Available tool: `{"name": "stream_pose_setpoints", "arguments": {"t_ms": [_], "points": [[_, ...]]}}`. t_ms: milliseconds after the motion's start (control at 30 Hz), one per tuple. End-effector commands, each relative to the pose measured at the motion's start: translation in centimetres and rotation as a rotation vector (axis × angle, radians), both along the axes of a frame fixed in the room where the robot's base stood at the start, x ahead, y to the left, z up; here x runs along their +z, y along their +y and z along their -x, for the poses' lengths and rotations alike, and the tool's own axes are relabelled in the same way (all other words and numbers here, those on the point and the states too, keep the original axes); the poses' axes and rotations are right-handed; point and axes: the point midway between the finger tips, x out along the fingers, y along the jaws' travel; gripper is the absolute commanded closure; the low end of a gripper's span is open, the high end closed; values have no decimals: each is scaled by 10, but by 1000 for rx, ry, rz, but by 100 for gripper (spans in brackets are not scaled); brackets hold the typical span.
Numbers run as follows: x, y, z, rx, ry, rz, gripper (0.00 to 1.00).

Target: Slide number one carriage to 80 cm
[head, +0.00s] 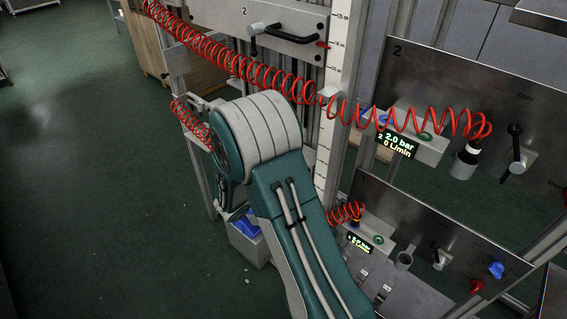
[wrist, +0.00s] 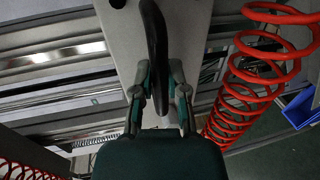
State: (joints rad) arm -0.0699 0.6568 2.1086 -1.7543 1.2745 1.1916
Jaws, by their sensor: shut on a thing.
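My gripper (wrist: 160,92) is shut on a black curved handle (wrist: 153,35) in the wrist view. The handle is fixed to a pale grey carriage plate (wrist: 192,30) in front of metal rails. In the head view my arm hides this carriage and the gripper. A white vertical scale (head: 333,88) with small marks stands right of the rails; its figures are too small to read surely. The carriage marked 2 (head: 285,22) sits higher up, with its own black handle (head: 290,36) and a red pointer near the scale.
A red coiled hose (head: 250,70) stretches across to the panel marked 2 (head: 460,90); another coil hangs close to my gripper in the wrist view (wrist: 245,75). A lower panel (head: 430,235) carries valves and a display. Green floor at the left is open.

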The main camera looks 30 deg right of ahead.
Motion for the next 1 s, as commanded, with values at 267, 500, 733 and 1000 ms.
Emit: {"name": "stream_pose_setpoints", "arguments": {"t_ms": [267, 500, 733, 1000], "points": [[-68, -1, 3, -3, 14, -3, 100], [-101, -2, 3, -4, 11, -4, 100], [-112, -2, 3, -5, 9, -6, 100], [-114, -3, 4, -4, 13, -8, 100]]}}
